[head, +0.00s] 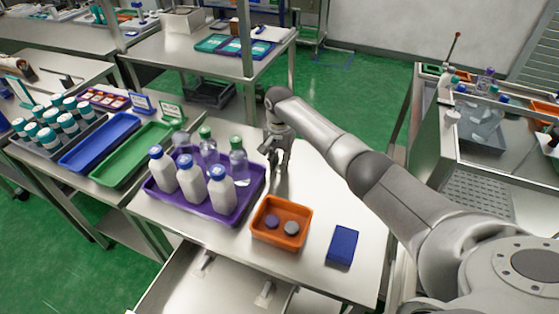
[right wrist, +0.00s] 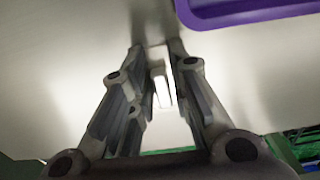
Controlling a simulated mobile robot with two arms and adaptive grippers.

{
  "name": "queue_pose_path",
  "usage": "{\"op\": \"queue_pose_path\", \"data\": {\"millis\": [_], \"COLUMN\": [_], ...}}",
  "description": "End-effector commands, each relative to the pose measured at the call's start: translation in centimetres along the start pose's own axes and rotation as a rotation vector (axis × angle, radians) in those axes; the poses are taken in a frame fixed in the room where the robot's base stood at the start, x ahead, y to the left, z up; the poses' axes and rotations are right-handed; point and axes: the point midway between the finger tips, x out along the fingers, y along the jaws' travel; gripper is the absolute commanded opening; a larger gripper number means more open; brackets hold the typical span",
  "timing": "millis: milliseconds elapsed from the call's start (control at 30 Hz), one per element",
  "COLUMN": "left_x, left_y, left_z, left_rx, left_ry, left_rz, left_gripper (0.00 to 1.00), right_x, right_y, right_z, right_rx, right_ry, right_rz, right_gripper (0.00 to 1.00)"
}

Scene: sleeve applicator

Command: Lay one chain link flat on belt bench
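My right gripper (head: 277,164) points down at the steel bench (head: 313,188), just right of the purple tray. In the right wrist view its two fingers (right wrist: 160,48) stand a little apart. A small pale, elongated piece (right wrist: 162,92) shows in the gap between them; it may be a chain link, but its shape is partly hidden by the fingers. I see no clear contact between it and the fingers. No chain link can be made out clearly in the head view. My left gripper is not in view.
The purple tray (head: 237,207) holds several bottles. An orange bin (head: 281,241) with two round caps and a blue box (head: 342,245) stand nearer the front. Bench surface right of my gripper is bare. Green and blue trays lie on the left bench.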

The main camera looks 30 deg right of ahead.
Motion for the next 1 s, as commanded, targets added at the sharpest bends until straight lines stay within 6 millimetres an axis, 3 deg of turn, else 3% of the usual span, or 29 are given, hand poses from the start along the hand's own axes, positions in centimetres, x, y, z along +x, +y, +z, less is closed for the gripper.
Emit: {"op": "queue_pose_path", "data": {"millis": [100,467,1000], "left_x": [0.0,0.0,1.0], "left_y": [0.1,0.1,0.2], "left_z": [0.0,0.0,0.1], "left_rx": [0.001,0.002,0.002], "left_ry": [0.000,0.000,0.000], "left_rz": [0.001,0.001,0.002], "left_gripper": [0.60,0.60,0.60], "right_x": [0.1,-0.5,-10.5], "right_y": [0.1,0.1,-0.1], "right_z": [0.0,-0.1,-0.1], "right_rx": [0.000,0.000,0.000], "right_ry": [0.000,0.002,0.002], "right_rz": [0.002,0.003,-0.001], "right_gripper": [0.34,0.34,0.34]}}
